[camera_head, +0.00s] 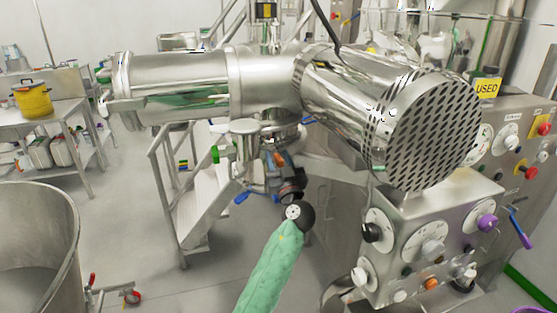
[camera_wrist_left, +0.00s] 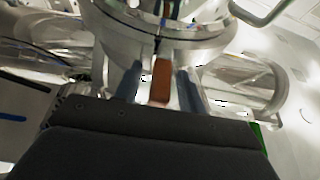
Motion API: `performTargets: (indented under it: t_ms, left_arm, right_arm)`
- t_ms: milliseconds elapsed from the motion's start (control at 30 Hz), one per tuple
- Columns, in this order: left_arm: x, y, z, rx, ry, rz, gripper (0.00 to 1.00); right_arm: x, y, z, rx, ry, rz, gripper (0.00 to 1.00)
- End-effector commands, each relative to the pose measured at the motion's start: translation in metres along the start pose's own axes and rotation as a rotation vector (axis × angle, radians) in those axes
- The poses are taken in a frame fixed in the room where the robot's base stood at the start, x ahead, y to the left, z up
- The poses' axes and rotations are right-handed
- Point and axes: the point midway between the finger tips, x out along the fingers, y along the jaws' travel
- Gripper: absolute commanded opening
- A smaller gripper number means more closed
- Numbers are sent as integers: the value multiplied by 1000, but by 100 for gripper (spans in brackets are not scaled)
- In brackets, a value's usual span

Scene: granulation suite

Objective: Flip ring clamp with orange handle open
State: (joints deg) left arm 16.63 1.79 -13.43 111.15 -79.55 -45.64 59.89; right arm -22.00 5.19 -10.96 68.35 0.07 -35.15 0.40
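The ring clamp (camera_wrist_left: 170,45) is a shiny steel band around a pipe joint, at the top of the left wrist view. Its orange-brown handle (camera_wrist_left: 160,80) hangs down in the middle of that view, and a small orange patch of it (camera_head: 279,159) shows in the head view below the steel machine. My left gripper (camera_wrist_left: 158,88) is open, with one grey-blue finger on each side of the handle and a visible gap on both sides. In the head view my left gripper (camera_head: 270,167) is under the joint, partly hiding the clamp. My right gripper is not in view.
The large steel cylinder (camera_head: 335,95) with a perforated end stands just above and right. A control panel (camera_head: 430,235) with knobs is at the right. A steel vessel (camera_head: 30,240) is at lower left, and metal steps (camera_head: 200,200) stand behind my arm.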

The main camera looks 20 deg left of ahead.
Motion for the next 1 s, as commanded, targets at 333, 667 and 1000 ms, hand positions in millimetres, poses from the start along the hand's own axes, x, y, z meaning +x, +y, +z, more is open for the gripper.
performTargets:
  t_ms: [333, 667, 1000]
  left_arm:
    - [0, 0, 0, 0, 0, 0, 0]
    - [0, -13, 1, -11, 0, 33, 0]
    - [7, -64, 3, -72, 2, 179, 0]
  right_arm:
    - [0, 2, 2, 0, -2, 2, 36]
    - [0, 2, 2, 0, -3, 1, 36]
    - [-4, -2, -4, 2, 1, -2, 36]
